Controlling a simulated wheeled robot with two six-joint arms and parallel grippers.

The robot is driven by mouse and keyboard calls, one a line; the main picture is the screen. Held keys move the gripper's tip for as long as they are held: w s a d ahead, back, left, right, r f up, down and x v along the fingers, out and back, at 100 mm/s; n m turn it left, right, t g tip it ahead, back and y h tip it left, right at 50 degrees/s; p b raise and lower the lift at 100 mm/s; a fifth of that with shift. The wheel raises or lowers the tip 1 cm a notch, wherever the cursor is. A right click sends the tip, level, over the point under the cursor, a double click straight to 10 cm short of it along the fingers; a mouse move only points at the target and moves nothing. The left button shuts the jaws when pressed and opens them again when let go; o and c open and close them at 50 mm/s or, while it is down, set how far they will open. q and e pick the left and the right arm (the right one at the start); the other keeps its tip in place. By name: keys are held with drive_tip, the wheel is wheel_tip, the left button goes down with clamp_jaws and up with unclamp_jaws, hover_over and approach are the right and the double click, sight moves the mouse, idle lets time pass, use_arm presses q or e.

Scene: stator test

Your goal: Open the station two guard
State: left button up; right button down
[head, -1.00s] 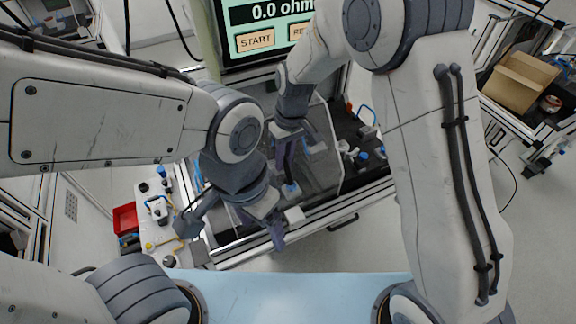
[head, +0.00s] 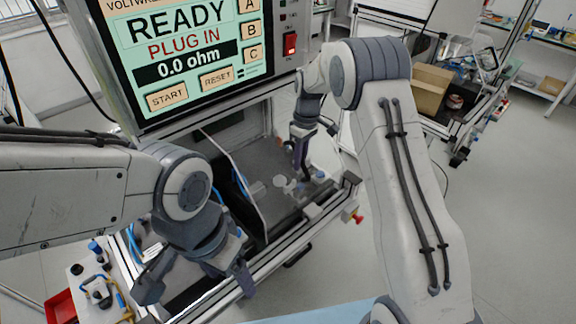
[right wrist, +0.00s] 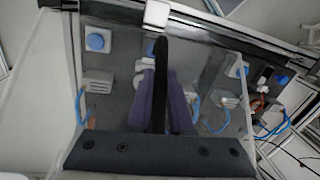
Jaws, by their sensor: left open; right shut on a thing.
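The test station (head: 215,150) stands under a screen, with a clear guard panel whose thin edge (head: 232,175) shows in the head view. My right gripper (head: 303,165) reaches down over the station's right part; what it holds is hard to make out there. In the right wrist view its purple fingers (right wrist: 163,105) are shut on a dark bar-like handle (right wrist: 160,75), with the clear guard panel (right wrist: 115,50) around and below it. Whether the guard is raised, I cannot tell. My left gripper (head: 197,280) is open and empty at the station's front left.
The screen (head: 180,45) reads READY, PLUG IN, 0.0 ohm. A red switch (head: 290,43) is beside it. A side table with hoses and a red bin (head: 60,308) is at lower left. A cardboard box (head: 428,88) stands at right. The floor at right is clear.

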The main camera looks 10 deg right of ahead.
drive_tip(key=shift+w+d+r, duration=0.1)
drive_tip(key=shift+w+d, duration=0.1)
drive_tip(key=shift+w, duration=0.05)
drive_tip(key=c, duration=1.1)
unclamp_jaws()
drive_tip(key=shift+o, duration=1.3)
drive_tip(key=shift+d, duration=0.15)
drive_tip(key=shift+a, duration=0.2)
wheel_tip(320, 180, up, 10)
drive_tip(key=d+b, duration=0.1)
drive_tip(key=b, duration=0.1)
drive_tip(key=shift+w+r+b, duration=0.2)
drive_tip(key=shift+w+b, duration=0.2)
drive_tip(key=shift+d, duration=0.1)
